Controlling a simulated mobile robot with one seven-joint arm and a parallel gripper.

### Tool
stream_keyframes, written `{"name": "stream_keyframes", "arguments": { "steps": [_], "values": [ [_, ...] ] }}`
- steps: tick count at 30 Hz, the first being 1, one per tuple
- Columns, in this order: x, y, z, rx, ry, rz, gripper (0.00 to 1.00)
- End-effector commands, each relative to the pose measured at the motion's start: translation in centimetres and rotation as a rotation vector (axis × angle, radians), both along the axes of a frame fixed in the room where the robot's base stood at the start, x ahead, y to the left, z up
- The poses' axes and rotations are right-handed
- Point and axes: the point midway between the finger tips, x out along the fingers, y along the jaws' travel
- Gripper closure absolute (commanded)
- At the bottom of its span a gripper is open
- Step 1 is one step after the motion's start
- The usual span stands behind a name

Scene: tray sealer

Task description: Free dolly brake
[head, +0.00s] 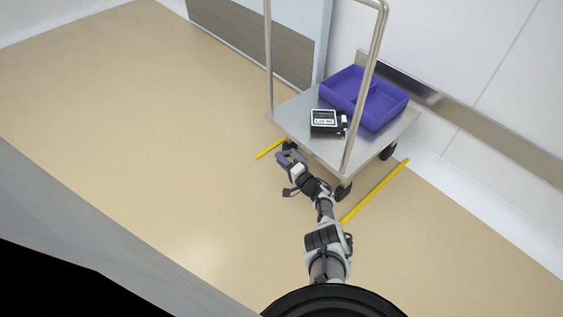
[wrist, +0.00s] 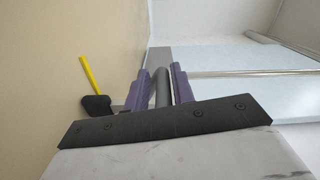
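The dolly (head: 310,150) is a flat metal cart with a tall tubular handle (head: 366,82) and dark casters; one caster (head: 342,190) shows at its near corner. My gripper (head: 289,156) is low beside the dolly's left corner, below deck level. In the wrist view its two purple fingers (wrist: 160,75) are apart, with a dark grey bar (wrist: 162,90) showing between them. I cannot tell whether the fingers touch the bar or whether it is the brake. A black part (wrist: 97,105) lies left of the fingers near the floor. No brake pedal is clearly recognisable.
A purple divided tray (head: 396,106) and a small black device (head: 324,130) with a lit label stand on the deck. Yellow floor lines (head: 375,191) flank the dolly. A wall (head: 480,110) is close behind it. The floor at left is clear.

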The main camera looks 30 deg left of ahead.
Motion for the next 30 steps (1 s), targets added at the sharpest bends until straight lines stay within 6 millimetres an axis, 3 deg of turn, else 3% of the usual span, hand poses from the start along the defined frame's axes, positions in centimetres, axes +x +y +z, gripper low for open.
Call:
{"name": "stream_keyframes", "arguments": {
  "steps": [1,3,16,30],
  "values": [
    [0.9,-0.3,0.9,0.009,-0.011,-0.014,0.7],
    [0.9,-0.3,1.0,0.01,-0.01,-0.014,0.64],
    [0.5,-1.1,1.0,0.009,-0.006,-0.012,0.64],
    [-3.0,-10.4,0.8,0.006,-0.003,-0.014,0.64]
  ]
}}
